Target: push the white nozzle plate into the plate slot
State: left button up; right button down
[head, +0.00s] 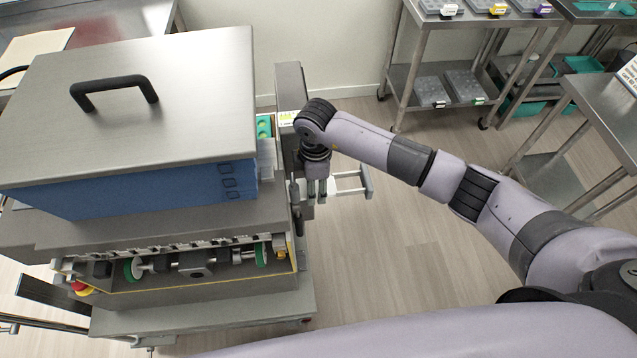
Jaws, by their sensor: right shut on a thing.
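The white nozzle plate (331,187) shows only in part at the right side of the depositor, with pale bars reaching out to a grey end piece (368,181). My right gripper (317,197) points down over it, right beside the machine's side wall, and is shut on the plate. The fingers and wrist cover much of the plate. The plate slot is on this side of the machine, but its opening is hidden, so I cannot tell how deep the plate sits. My left gripper is out of view.
The depositor has a grey lid (130,105) with a black handle (115,90) and a blue body (130,190). Steel shelf tables (450,70) stand at the back right. The floor (400,260) right of the machine is clear.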

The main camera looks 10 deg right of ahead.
jog(key=shift+w+a, duration=0.1)
jog(key=shift+a, duration=1.1)
jog(key=shift+a+b, duration=0.1)
jog(key=shift+b, duration=0.2)
